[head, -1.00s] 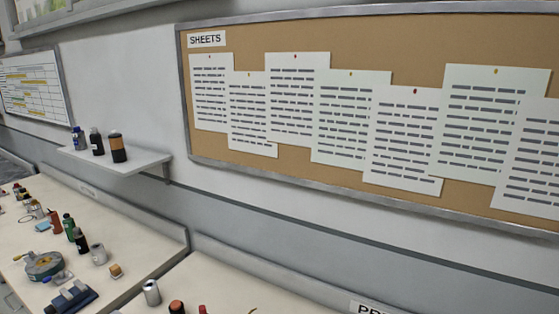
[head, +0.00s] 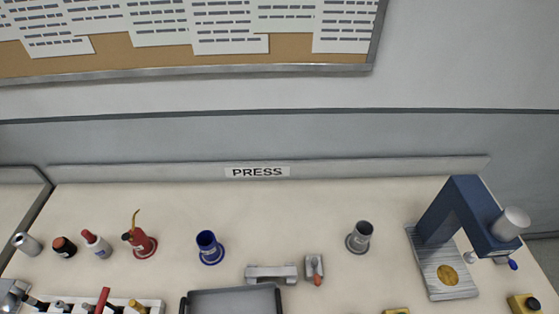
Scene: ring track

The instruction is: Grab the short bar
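I cannot single out a short bar for sure in the head view. A low grey bar-shaped piece with raised ends (head: 271,273) lies on the bench behind a dark grey tray (head: 232,300). I cannot tell whether it is a bar or a rest. A small grey block with an orange-red tip (head: 314,269) stands just right of it. A blue cup (head: 209,246) stands to the left and a grey cup (head: 359,237) to the right; nothing sticks out of either. Neither of my grippers is in view.
A red oil can (head: 140,243), small bottles (head: 95,243) and a tool rack (head: 95,305) are at the left. The back strip of the bench is clear.

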